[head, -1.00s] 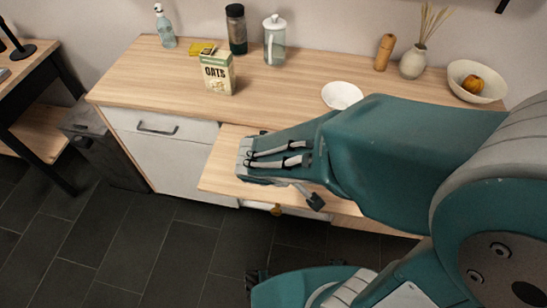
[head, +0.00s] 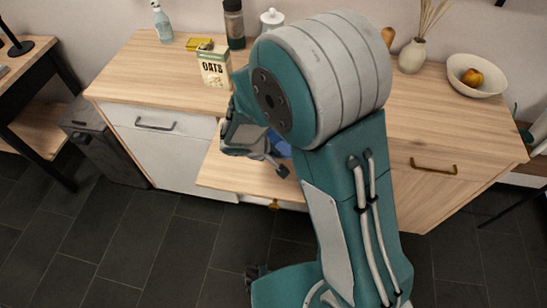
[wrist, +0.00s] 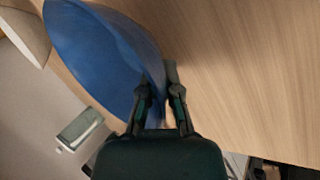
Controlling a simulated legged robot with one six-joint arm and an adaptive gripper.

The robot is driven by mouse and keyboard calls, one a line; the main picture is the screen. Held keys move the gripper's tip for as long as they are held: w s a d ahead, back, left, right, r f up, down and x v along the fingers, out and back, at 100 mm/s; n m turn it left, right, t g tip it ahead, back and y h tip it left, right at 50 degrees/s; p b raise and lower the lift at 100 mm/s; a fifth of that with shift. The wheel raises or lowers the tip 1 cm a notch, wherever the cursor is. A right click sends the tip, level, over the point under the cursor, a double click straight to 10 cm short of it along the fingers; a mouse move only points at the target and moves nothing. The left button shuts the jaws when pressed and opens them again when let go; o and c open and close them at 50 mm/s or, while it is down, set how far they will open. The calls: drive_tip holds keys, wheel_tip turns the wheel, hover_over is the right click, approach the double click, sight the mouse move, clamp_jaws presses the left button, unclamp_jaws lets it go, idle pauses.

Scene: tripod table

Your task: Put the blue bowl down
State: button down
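The blue bowl (wrist: 100,50) shows large in the wrist view, tilted, with its rim between my two fingertips. My gripper (wrist: 160,88) is shut on that rim. In the head view only a small blue patch of the bowl (head: 281,148) shows beside my gripper, above the pulled-out wooden board (head: 225,172) at the counter's front. My arm hides the rest. I cannot tell whether the bowl touches a surface.
The wooden counter (head: 130,85) holds an oats box (head: 215,68), a yellow item (head: 199,44), a spray bottle (head: 162,22), a dark jar (head: 234,24), a vase (head: 411,56) and a cream fruit bowl (head: 476,80). Bare wood shows at the counter's left front and right.

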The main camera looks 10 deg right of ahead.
drive_tip(key=f, duration=0.2)
drive_tip(key=shift+s+a+f, duration=0.1)
drive_tip(key=shift+a+f, duration=0.2)
drive_tip(key=shift+f, duration=0.05)
drive_tip(key=shift+d, duration=0.2)
drive_tip(key=c, duration=0.8)
unclamp_jaws()
drive_tip(key=shift+f, duration=0.1)
drive_tip(key=shift+a, duration=0.1)
